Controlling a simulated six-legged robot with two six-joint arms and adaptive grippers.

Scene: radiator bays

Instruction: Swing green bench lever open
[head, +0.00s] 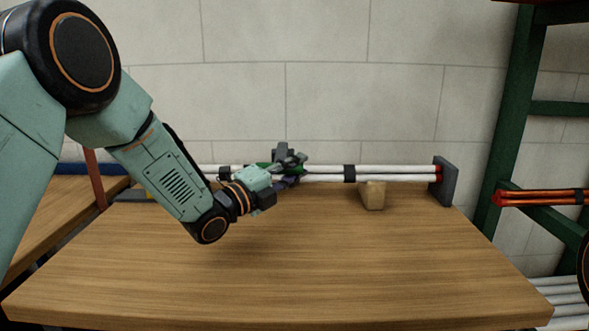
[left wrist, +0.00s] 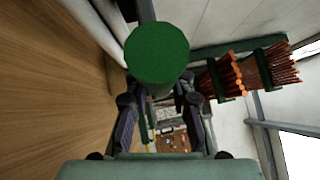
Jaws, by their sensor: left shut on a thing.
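The green bench lever (head: 264,165) shows only as a small green patch at the white pipes along the back of the bench. My left gripper (head: 288,168) reaches in from the left and is shut on it; the fingers hide much of the lever. In the left wrist view the lever's round green end (left wrist: 157,52) faces the camera, between and beyond the two dark fingers of the left gripper (left wrist: 160,108). My right gripper is not in view.
The wooden bench top (head: 300,260) is mostly clear. A small tan block (head: 373,196) stands right of the gripper. White pipes (head: 395,169) run to a dark grey end plate (head: 446,182). A dark green rack (head: 512,120) holding orange-red rods (head: 540,198) stands at the right.

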